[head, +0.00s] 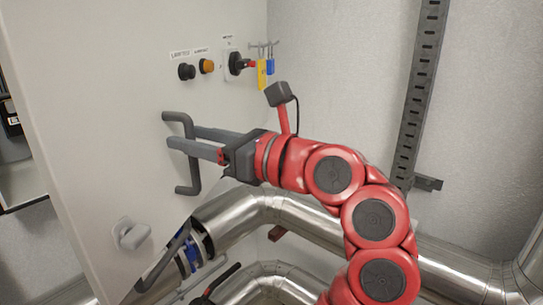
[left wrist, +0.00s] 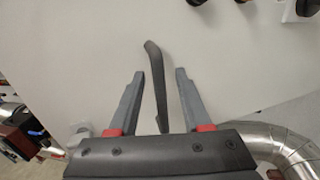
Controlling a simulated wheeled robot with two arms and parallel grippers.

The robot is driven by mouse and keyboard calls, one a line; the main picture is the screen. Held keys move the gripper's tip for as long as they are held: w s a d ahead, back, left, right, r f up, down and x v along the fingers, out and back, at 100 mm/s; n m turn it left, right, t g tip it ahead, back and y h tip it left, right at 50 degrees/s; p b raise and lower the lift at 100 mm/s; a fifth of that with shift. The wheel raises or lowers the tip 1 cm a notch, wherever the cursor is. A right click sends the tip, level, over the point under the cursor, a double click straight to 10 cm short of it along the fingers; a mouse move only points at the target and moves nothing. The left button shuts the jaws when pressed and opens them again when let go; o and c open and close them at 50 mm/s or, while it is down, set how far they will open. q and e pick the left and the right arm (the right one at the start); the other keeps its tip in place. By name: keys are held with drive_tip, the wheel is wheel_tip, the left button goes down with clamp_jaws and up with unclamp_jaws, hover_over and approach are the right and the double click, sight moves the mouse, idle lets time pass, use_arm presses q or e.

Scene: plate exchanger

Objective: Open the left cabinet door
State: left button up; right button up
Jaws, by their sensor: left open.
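The cabinet door (head: 110,120) is a large pale grey panel at the left of the head view; it also fills much of the left wrist view (left wrist: 75,55). I cannot tell whether it is shut or ajar. Its dark grey bar handle (head: 194,178) stands upright on the panel. My left gripper (head: 183,137) is open at the handle's upper part. In the left wrist view the handle (left wrist: 158,85) runs between the two spread fingers of the gripper (left wrist: 159,70), closer to the left finger at its top. Contact is not visible. My right gripper is not in view.
Black and orange knobs (head: 206,66), a rotary switch (head: 236,63) and a yellow tag (head: 262,74) are above the handle. A white latch-like fitting (head: 131,236) sits below it. Silver pipes (head: 250,206) run below my left arm. A slotted metal rail (head: 416,90) is on the wall.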

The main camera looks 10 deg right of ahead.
use_arm(q)
drive_tip(key=b+v, duration=0.2)
drive_tip(key=v, duration=1.4)
drive_tip(key=shift+s+d+f, duration=0.1)
drive_tip(key=shift+s+d, duration=0.05)
